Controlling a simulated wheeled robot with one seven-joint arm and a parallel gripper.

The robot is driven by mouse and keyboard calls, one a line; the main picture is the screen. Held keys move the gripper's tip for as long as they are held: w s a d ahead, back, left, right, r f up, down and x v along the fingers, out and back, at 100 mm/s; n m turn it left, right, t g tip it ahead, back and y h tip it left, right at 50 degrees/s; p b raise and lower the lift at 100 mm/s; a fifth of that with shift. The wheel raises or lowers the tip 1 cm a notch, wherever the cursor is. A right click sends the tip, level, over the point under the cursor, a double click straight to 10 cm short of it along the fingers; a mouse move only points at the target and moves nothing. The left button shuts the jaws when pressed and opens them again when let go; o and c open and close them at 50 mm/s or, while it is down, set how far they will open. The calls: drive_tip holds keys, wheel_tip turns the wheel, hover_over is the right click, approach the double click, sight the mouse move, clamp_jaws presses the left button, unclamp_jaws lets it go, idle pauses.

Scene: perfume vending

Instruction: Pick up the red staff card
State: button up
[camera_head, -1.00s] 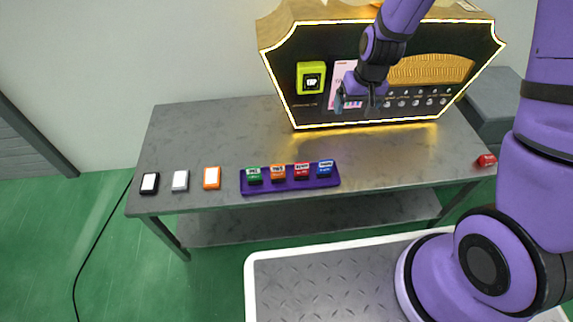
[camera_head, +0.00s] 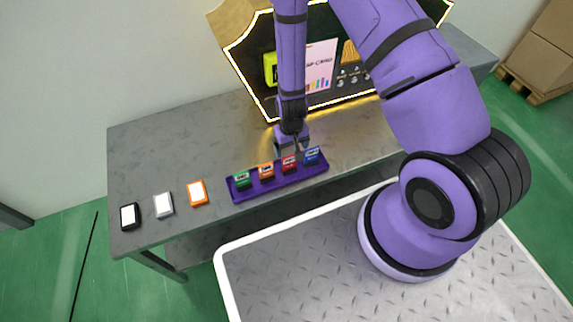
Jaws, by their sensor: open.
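The red staff card (camera_head: 289,164) stands in the purple holder (camera_head: 252,193) on the grey table, between an orange card (camera_head: 265,171) and a blue card (camera_head: 311,156). A green card (camera_head: 242,180) is at the holder's left end. My gripper (camera_head: 290,152) points down, close above or just behind the red card. It is open, and no card shows between its fingers. I cannot tell whether a finger touches the red card.
Black (camera_head: 130,215), white (camera_head: 163,204) and orange-framed (camera_head: 197,192) devices lie on the table's left part. The lit vending machine (camera_head: 262,90) stands behind, partly hidden by my arm. Cardboard boxes (camera_head: 556,42) are at the far right.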

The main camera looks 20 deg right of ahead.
sight(289, 169)
drive_tip(key=shift+w+a+f, duration=0.1)
drive_tip(key=shift+f, duration=2.1)
drive_tip(key=shift+w+a+f, duration=0.1)
drive_tip(key=shift+f, duration=2.05)
drive_tip(key=shift+c, duration=0.2)
drive_tip(key=c, duration=1)
